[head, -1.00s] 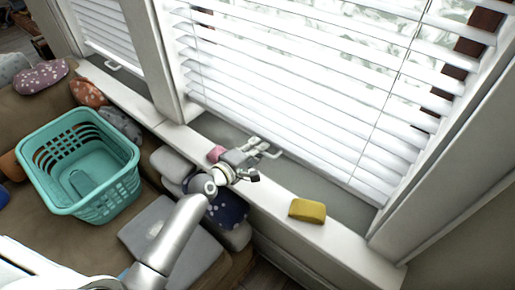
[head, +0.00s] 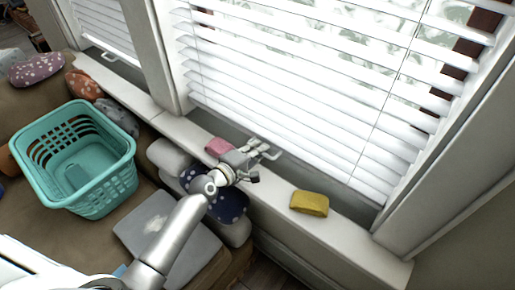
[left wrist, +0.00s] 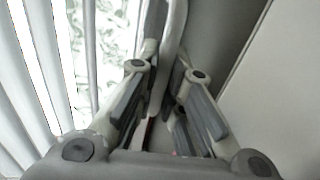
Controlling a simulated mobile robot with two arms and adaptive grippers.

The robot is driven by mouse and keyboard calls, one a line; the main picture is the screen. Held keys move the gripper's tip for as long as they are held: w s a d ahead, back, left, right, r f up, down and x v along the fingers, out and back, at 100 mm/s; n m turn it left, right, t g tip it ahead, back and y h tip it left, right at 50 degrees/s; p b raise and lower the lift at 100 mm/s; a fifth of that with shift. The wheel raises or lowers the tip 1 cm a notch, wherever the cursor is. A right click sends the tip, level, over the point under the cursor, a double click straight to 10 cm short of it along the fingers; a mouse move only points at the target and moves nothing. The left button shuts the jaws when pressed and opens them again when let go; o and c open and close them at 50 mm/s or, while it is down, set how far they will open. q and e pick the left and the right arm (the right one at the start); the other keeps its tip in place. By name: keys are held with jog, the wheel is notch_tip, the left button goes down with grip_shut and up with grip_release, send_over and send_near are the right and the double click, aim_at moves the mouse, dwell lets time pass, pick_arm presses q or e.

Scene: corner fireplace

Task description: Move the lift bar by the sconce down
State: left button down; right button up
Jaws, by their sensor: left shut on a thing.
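The lift bar (head: 271,154) is a pale handle at the foot of the window, low behind the white blind. My left gripper (head: 256,151) reaches over the sill to it from the left. In the left wrist view the bar (left wrist: 174,38) runs between the two fingers of my left gripper (left wrist: 165,85), which are shut on it. The fingers hide part of the bar. A second, similar bar (head: 109,55) shows at the window on the left. No sconce shows in these views. My right gripper is not in view.
A pink block (head: 219,146) and a yellow sponge (head: 310,203) lie on the white sill (head: 275,196) either side of my left gripper. A teal basket (head: 122,186) and several cushions sit on the brown sofa below. The blind (head: 300,90) hangs close beside the gripper.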

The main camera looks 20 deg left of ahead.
pick_arm(q)
jog(key=c, duration=1.5)
grip_release()
jog(key=shift+r, duration=0.1)
jog(key=shift+c, duration=0.2)
jog(key=v, duration=1.2)
jog(key=shift+c, duration=0.3)
